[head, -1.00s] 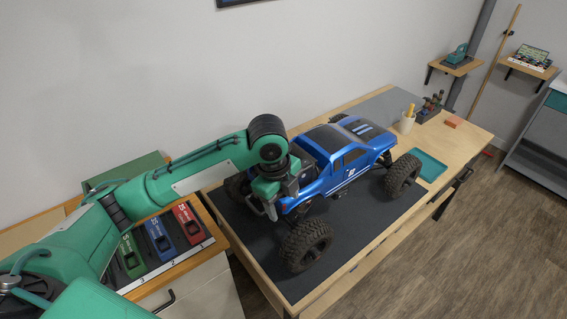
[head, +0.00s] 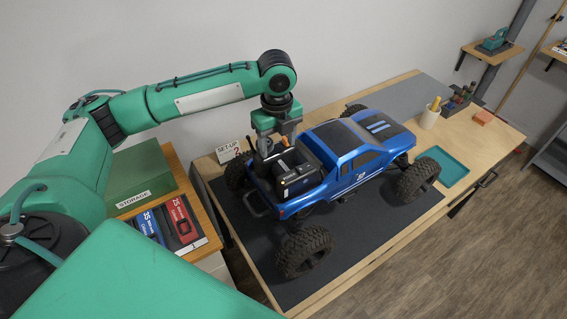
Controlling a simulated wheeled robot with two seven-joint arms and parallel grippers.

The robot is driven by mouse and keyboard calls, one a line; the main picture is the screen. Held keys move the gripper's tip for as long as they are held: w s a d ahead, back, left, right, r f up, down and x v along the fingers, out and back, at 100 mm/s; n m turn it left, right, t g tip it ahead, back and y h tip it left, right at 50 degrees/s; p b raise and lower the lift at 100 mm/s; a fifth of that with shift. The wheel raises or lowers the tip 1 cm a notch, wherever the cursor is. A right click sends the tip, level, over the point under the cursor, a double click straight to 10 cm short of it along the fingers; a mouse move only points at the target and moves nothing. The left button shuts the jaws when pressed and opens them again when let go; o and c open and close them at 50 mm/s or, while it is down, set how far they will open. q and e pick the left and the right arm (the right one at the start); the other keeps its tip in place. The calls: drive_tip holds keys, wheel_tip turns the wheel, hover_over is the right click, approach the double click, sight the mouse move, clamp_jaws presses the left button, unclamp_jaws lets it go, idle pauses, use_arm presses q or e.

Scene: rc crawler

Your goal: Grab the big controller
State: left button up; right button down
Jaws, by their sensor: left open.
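The blue RC truck (head: 345,165) stands on the dark mat of the bench. Dark boxy units (head: 297,181) sit in its open rear bed; one of them may be the big controller, but I cannot tell which. My left gripper (head: 266,152) points down over the left, far side of the bed, with its jaws open. Its fingertips are close to the dark parts there; contact is unclear. My right gripper is not in view.
A green storage box (head: 140,178) and red (head: 182,219) and blue (head: 149,227) packs lie on the left cabinet. A small "SET-UP 2" sign (head: 231,151) stands behind the truck.

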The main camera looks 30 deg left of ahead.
sight(279, 165)
use_arm(q)
wheel_tip(279, 165, down, 3)
drive_tip(key=shift+d+r+p, duration=0.1)
drive_tip(key=shift+p, duration=0.55)
wheel_tip(279, 165, down, 4)
drive_tip(key=shift+d+r+p, duration=0.1)
drive_tip(key=shift+r+p, duration=0.1)
drive_tip(key=shift+p, duration=0.45)
drive_tip(key=shift+f, duration=0.3)
drive_tip(key=shift+c, duration=0.9)
drive_tip(key=c, duration=1.1)
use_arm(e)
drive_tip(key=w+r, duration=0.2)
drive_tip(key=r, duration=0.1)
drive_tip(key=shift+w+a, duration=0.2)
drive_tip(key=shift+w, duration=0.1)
